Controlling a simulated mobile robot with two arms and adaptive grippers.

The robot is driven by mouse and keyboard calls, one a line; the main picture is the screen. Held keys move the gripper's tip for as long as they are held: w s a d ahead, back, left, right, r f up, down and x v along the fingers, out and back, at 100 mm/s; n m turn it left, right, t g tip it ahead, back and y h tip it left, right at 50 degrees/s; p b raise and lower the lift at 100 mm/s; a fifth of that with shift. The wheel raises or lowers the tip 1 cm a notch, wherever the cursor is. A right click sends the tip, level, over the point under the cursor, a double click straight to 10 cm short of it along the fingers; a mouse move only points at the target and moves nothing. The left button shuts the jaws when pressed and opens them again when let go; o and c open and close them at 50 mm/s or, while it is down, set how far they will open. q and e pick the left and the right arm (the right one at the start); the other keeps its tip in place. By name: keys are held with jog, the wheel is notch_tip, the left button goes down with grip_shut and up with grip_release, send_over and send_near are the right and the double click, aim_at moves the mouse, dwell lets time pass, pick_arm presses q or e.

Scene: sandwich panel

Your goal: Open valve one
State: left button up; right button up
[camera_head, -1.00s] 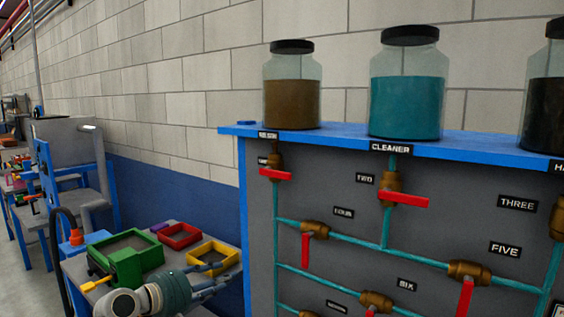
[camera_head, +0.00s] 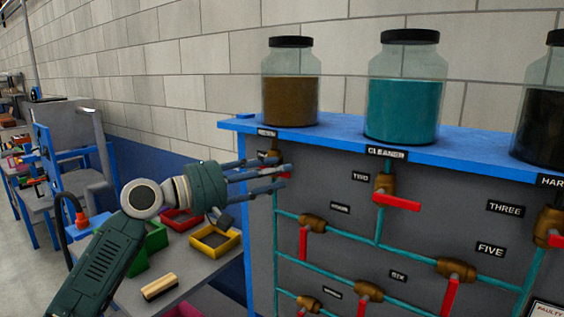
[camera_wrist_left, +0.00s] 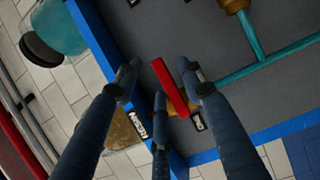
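Valve one has a brass body (camera_head: 271,158) under the brown jar at the panel's top left. Its red handle (camera_wrist_left: 168,86) shows in the left wrist view, lying between my fingers; in the head view the fingers mostly cover it. My left gripper (camera_head: 280,178) comes in from the left, with its fingers spread and reaching to the handle. In the left wrist view the gripper (camera_wrist_left: 158,80) has fingers on both sides of the handle, with a visible gap. I cannot tell whether any finger touches it. My right gripper is not in view.
Valve two's red handle (camera_head: 397,203) sits to the right, and valve four's handle (camera_head: 303,243) hangs below. Jars of brown (camera_head: 290,100) and teal (camera_head: 404,105) liquid stand on the blue ledge (camera_head: 340,136). A table with coloured bins (camera_head: 215,240) is below my left arm.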

pick_arm(q)
jog(key=shift+p+x, duration=0.3)
jog(key=shift+x, duration=0.7)
jog(key=shift+w+d, duration=0.15)
jog(key=shift+w, duration=0.05)
grip_shut()
